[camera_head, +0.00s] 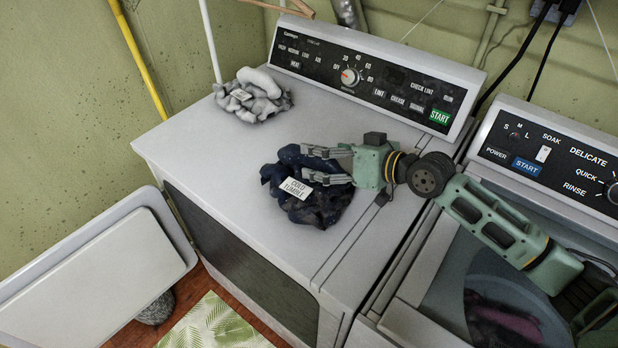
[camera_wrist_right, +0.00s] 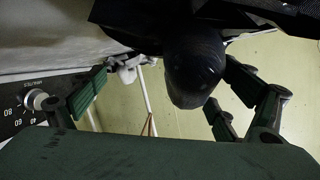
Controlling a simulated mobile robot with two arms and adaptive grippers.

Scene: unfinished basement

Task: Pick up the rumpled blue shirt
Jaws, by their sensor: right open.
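The rumpled dark blue shirt (camera_head: 325,207) lies in a heap on top of the dryer, with a white tag reading "COLD TUMBLE" on it. My right gripper (camera_head: 308,165) comes in from the right, with its open fingers at the shirt's upper right part. In the right wrist view dark cloth (camera_wrist_right: 195,65) bulges between the two spread fingers (camera_wrist_right: 165,85). I cannot tell whether the fingers touch the cloth. My left gripper is in neither view.
A rumpled grey-white cloth (camera_head: 262,105) with a tag lies on the dryer top (camera_head: 190,150) at the back left. The dryer's control panel (camera_head: 400,75) rises behind. A washer (camera_head: 450,270) stands at the right. The dryer's open door (camera_head: 90,260) juts out at the lower left.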

